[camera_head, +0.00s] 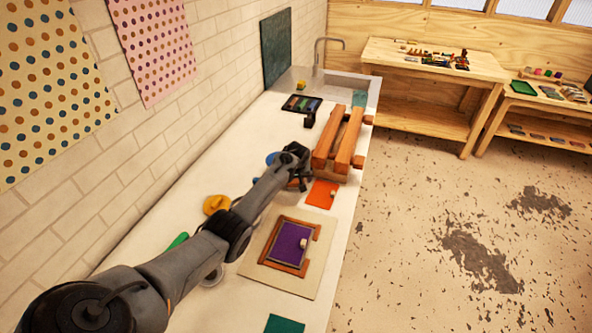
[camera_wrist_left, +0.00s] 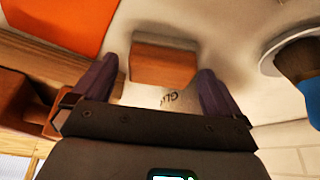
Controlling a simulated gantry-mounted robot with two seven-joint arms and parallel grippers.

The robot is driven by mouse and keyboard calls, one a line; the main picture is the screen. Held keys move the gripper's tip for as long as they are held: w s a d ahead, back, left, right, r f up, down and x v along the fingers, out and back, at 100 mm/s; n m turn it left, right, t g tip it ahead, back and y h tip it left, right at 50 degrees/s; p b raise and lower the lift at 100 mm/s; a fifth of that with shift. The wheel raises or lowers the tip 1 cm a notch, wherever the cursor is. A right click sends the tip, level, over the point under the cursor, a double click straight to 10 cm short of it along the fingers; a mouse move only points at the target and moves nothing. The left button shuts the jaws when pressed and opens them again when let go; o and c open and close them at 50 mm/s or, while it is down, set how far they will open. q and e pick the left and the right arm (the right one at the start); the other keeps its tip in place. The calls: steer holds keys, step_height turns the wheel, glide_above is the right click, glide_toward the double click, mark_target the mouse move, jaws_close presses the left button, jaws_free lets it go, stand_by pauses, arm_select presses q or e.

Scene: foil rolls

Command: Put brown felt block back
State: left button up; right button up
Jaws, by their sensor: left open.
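A brown block (camera_wrist_left: 163,62), which looks like the felt block, lies on the pale counter in the left wrist view. My left gripper (camera_wrist_left: 158,72) is open, with one finger on each side of the block's near end and gaps showing on both sides. I cannot tell how far above the block the fingers are. In the head view my left gripper (camera_head: 303,158) is over the counter beside the wooden press-like frame (camera_head: 347,148), and the arm hides much of the area below it. Lettering, partly covered, shows on the counter between the fingers. My right gripper is in neither view.
An orange sheet (camera_head: 320,194) lies near the block. A pale board (camera_head: 262,270) with a purple panel is nearer. In the left wrist view a white round dish (camera_wrist_left: 270,58) is at right. Shelves with small items stand beyond the counter.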

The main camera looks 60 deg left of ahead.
arm_select(q)
steer(key=p+v, duration=0.2)
steer(key=v, duration=0.9)
steer(key=shift+r, duration=0.15)
